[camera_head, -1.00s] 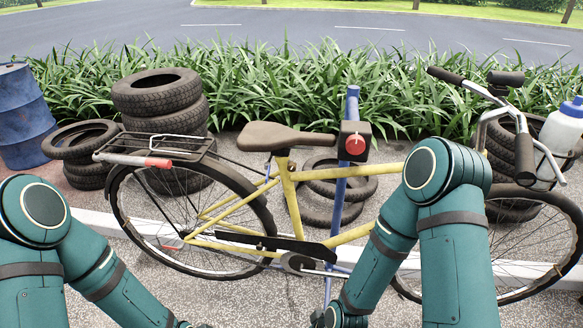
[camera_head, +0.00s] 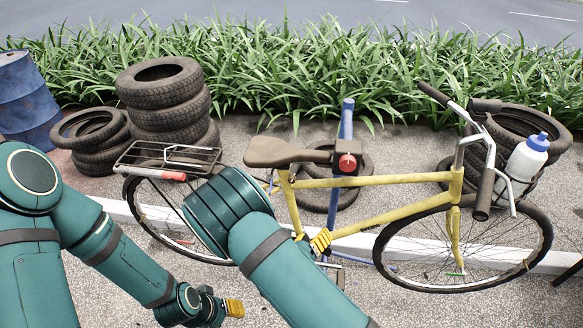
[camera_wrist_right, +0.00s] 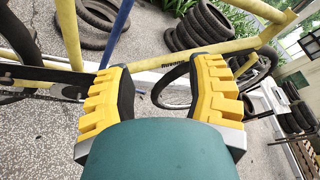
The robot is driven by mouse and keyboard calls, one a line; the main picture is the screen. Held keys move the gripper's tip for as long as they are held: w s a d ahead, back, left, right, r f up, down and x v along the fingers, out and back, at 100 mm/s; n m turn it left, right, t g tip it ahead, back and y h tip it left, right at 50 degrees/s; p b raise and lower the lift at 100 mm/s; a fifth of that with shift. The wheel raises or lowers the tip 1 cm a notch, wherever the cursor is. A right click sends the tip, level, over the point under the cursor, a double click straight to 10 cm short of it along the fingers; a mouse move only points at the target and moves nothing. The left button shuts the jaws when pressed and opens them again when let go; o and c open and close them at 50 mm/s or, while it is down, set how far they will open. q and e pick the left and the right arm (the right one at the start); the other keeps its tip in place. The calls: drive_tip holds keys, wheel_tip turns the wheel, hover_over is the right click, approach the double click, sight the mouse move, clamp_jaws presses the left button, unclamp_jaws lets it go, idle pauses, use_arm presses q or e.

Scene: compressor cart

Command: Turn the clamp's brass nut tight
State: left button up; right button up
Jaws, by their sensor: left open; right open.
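A yellow bicycle (camera_head: 370,182) hangs on a blue repair stand (camera_head: 346,125). I cannot make out a brass nut in either view. My right gripper (camera_head: 320,240) is low by the frame, below the clamp. In the right wrist view its yellow fingers stand apart with nothing between them (camera_wrist_right: 160,85). My left gripper (camera_head: 234,308) is open and low at the front, left of the right forearm, apart from the bicycle.
Stacked tyres (camera_head: 168,100) and a blue barrel (camera_head: 25,100) stand at the back left. A white bottle (camera_head: 527,158) is at the handlebar's right, with more tyres behind. Plants line the back. My right arm covers part of the rear wheel.

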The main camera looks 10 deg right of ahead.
sight(291, 181)
drive_tip(key=w+a+r+n+t+y+p, duration=0.1)
drive_tip(key=w+a+r+n+t+y, duration=0.3)
drive_tip(key=w+a+r+n+t, duration=0.25)
use_arm(q)
wheel_tip(291, 181, up, 3)
drive_tip(key=shift+f+p, duration=0.2)
drive_tip(key=shift+p, duration=0.1)
use_arm(e)
drive_tip(key=shift+m+g, duration=0.35)
drive_tip(key=shift+g, duration=0.1)
drive_tip(key=x, duration=1.1)
drive_tip(key=shift+w+a+f, duration=0.1)
drive_tip(key=shift+w+a, duration=0.15)
drive_tip(key=shift+w, duration=0.1)
drive_tip(key=shift+o, duration=0.3)
clamp_jaws()
